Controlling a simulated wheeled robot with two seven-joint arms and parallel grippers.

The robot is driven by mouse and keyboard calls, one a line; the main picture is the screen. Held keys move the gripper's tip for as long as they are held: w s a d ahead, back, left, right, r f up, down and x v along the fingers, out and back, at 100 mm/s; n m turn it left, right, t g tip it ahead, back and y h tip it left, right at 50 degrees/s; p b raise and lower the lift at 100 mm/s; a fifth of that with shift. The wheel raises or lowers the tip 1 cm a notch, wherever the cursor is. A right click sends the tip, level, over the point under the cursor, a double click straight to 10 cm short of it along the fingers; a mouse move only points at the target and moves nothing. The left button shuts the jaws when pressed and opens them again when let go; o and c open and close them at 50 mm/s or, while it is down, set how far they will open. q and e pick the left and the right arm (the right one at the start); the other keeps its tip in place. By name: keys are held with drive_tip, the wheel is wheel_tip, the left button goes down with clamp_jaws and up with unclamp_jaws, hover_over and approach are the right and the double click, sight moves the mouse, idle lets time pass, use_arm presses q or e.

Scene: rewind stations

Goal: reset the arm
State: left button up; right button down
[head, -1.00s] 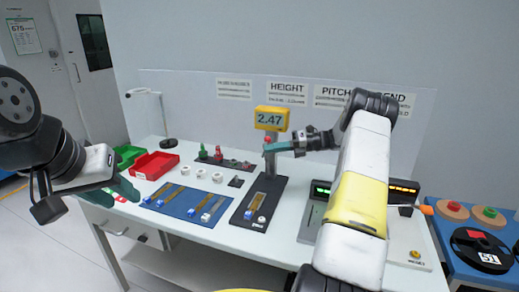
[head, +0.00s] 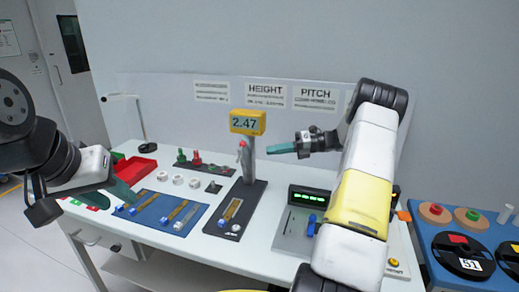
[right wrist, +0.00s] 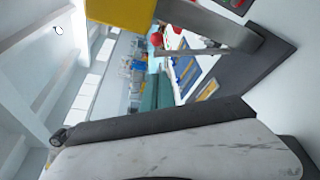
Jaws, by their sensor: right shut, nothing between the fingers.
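The height gauge (head: 248,167) stands on a dark base plate on the table. Its yellow display (head: 246,122) reads 2.47, and a small red-tipped part shows on its post. My right gripper (head: 270,149) is shut and empty, its teal fingers just right of the post with a visible gap. In the right wrist view, the teal fingers (right wrist: 158,92) point towards the table and the yellow display housing (right wrist: 120,35) is close by. My left gripper (head: 122,192) hangs over the table's left end near the blue mat; its finger gap is unclear.
The blue mat (head: 148,214) holds several strips. White rings, a dark rack with red and green pieces (head: 196,159) and a red tray (head: 135,168) lie behind. A device with a green-lit panel (head: 308,197) sits at right, partly behind my right arm. A blue side table (head: 436,273) holds reels.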

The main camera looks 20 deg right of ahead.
drive_tip(key=shift+d, duration=0.1)
drive_tip(key=shift+s, duration=0.1)
drive_tip(key=s+a+r+n+g+h, duration=0.2)
drive_tip(key=s+a+r+n+h, duration=0.25)
drive_tip(key=s+a+n, duration=0.3)
drive_tip(key=s+a+r+n+g+h, duration=0.1)
drive_tip(key=s+a+r+n+h, duration=0.2)
drive_tip(key=s+a+r+n, duration=0.4)
drive_tip(key=s+d+r+n+t+h, duration=0.1)
drive_tip(key=s+n+t+h, duration=0.3)
drive_tip(key=s+n, duration=1.4)
drive_tip(key=shift+s+n+t+h, duration=0.2)
drive_tip(key=shift+n+t+h, duration=0.2)
drive_tip(key=shift+n+h, duration=0.35)
